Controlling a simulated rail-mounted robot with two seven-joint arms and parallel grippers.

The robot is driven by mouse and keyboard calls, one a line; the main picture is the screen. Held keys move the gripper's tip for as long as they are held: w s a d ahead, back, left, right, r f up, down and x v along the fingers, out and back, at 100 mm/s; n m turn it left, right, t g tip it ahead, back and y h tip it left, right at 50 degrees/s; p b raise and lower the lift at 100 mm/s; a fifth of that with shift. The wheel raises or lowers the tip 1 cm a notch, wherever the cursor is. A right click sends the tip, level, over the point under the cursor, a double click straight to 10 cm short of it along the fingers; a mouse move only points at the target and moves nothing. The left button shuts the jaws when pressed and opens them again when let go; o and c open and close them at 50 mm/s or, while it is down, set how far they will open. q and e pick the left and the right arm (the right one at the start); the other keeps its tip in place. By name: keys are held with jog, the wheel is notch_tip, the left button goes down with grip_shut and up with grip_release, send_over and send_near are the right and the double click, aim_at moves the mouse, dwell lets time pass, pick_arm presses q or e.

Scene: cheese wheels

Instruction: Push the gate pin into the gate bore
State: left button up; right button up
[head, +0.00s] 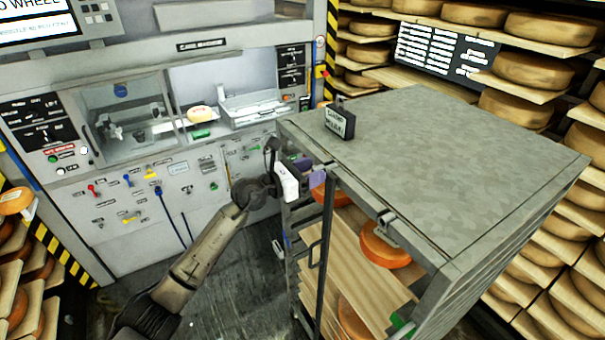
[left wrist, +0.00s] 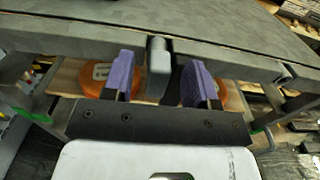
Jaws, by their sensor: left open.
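My left gripper (head: 311,168) is at the near left top edge of the grey cart, by the dark gate bars (head: 326,235). In the left wrist view the purple fingers of this gripper (left wrist: 158,78) are open. A grey rounded upright piece (left wrist: 159,62), which looks like the gate pin, stands between them with a gap on each side. It is at the cart's top edge, and its lower end is hidden by the gripper. I cannot make out the gate bore. My right gripper is not in view.
The cart top (head: 460,150) carries a small dark sign (head: 340,122). Orange cheese wheels (head: 385,246) lie on boards inside the cart. A grey bracket (head: 387,226) sits on its front edge. A control panel (head: 160,190) stands behind left; cheese shelves are at right.

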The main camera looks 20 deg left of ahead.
pick_arm(q)
jog(key=b+v, duration=0.3)
jog(key=v, duration=0.9)
jog(key=s+a+r+n+t+y, duration=0.4)
jog(key=a+r+n+y, duration=0.25)
jog(key=n+y, duration=0.85)
jog(key=s+a+r+n+t+y, duration=0.4)
jog(key=a+r+n+y, duration=0.3)
jog(key=n, duration=1.3)
jog(key=s+d+f+n+g+h, duration=0.2)
jog(key=s+d+f+g+h, duration=0.15)
jog(key=f, duration=0.65)
jog(key=s+d+f+n+g+h, duration=0.1)
jog(key=s+d+f+g+h, duration=0.25)
jog(key=f, duration=0.55)
jog(key=s+d+f+n+g+h, duration=0.1)
jog(key=s+d+f+n+g, duration=0.15)
jog(key=d+f+g, duration=0.55)
jog(key=s+d+f+g+h, duration=0.2)
jog(key=s+d+f, duration=0.1)
jog(key=s+f, duration=0.8)
jog(key=s+d+f+g+h, duration=0.1)
jog(key=s+d+f+g, duration=0.15)
jog(key=s+f, duration=0.85)
jog(key=w+p+v, duration=0.2)
jog(key=p+v, duration=1)
jog(key=v, duration=0.2)
jog(key=shift+w+r+n+t, duration=0.25)
jog(key=shift+n+t, duration=0.1)
